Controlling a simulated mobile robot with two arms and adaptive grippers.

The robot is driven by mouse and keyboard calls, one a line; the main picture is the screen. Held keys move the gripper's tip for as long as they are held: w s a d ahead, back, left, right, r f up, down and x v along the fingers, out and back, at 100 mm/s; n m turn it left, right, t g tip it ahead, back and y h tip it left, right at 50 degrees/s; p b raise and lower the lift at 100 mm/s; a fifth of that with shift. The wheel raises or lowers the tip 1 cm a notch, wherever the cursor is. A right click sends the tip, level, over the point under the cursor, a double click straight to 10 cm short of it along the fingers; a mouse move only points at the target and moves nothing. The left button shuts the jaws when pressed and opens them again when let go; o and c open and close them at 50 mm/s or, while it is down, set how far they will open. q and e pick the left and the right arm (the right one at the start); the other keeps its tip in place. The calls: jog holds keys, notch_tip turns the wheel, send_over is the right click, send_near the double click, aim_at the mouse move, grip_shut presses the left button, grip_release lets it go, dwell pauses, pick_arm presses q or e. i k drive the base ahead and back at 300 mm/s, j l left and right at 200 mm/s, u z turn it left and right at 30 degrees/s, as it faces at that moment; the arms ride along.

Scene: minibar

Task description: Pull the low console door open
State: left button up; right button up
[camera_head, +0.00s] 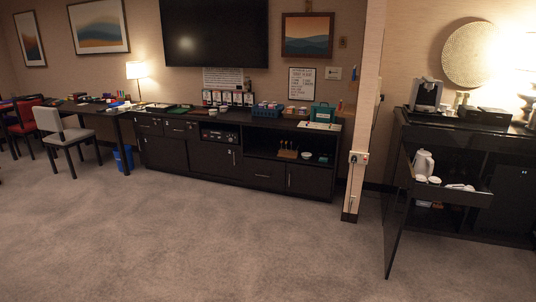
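The low console (262,194) is a long dark cabinet along the back wall, below the television. Its right-end door (312,180) looks shut and has a small light upright handle (290,180) near its left edge. Another closed door panel (166,153) is at its left part. A second light upright handle (234,158) shows near the middle. Which door the task names, I cannot tell. Neither of my grippers is in view.
Grey carpet (230,245) lies clear before the console. At right, a minibar cabinet has a pulled-out drawer (452,197) with a kettle (423,162), and a thin dark door (393,225) standing open. A wall post (362,130) separates them. Chairs (68,135) stand left.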

aim_at(314, 180)
jog(key=i, duration=2.85)
jog(key=i+u, duration=0.1)
jog(key=i, duration=0.55)
jog(key=i+l+u, duration=0.1)
jog(key=i, duration=0.5)
jog(key=i+l, duration=0.15)
jog(key=i, duration=0.45)
jog(key=i+l+u, duration=0.15)
jog(key=i, duration=0.5)
